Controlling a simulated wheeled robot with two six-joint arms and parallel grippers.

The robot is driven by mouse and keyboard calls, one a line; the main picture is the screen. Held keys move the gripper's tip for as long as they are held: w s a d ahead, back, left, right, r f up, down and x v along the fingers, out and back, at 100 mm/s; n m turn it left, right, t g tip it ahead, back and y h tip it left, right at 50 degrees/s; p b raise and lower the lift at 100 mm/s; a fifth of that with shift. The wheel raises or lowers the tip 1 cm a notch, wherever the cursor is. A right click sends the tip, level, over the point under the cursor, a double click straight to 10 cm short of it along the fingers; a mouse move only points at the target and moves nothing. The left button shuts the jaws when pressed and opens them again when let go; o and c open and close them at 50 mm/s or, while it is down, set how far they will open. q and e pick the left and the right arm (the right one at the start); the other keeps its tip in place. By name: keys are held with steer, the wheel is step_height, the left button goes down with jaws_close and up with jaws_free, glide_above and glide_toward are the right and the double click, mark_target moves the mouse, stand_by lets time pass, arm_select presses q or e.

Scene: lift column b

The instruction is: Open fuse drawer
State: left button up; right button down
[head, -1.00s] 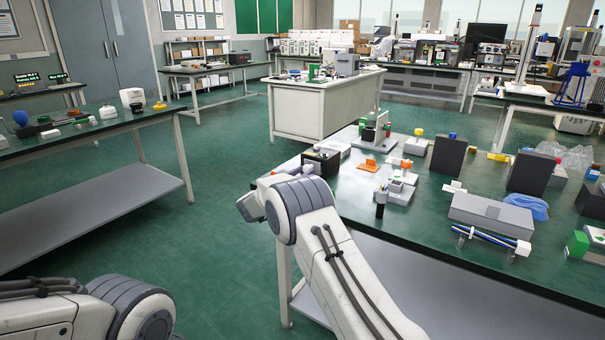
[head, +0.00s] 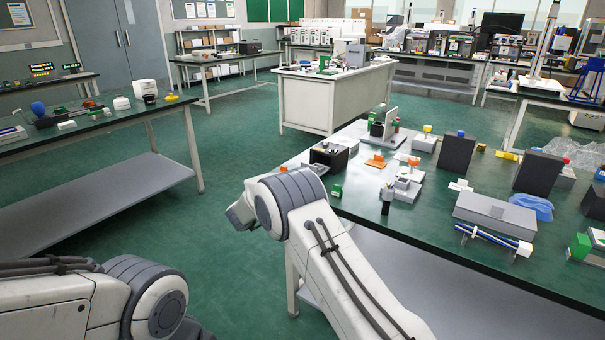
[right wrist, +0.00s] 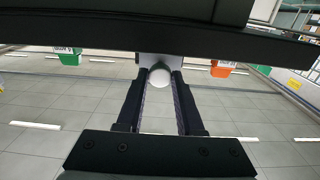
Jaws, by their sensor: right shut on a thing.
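In the right wrist view, the two dark fingers of my right gripper (right wrist: 160,103) are closed on a pale round knob (right wrist: 160,76). The knob sits below a wide black panel (right wrist: 100,32) that crosses the top of this view. In the head view, a small black box (head: 322,156) stands at the near left corner of the right table, probably the fuse drawer's housing. My right arm's elbow covers part of that corner and hides the gripper, so I cannot tell how far any drawer stands out. My left gripper is out of view.
A small green piece (head: 337,190) lies near the table edge. Clear green floor (head: 232,155) separates this table from the left bench (head: 120,122).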

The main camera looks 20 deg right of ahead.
steer(key=c, duration=0.5)
jaws_free()
steer(key=p+v, duration=0.1)
steer(key=v, duration=0.9)
steer(key=shift+s+a, duration=0.15)
steer(key=shift+s, duration=0.05)
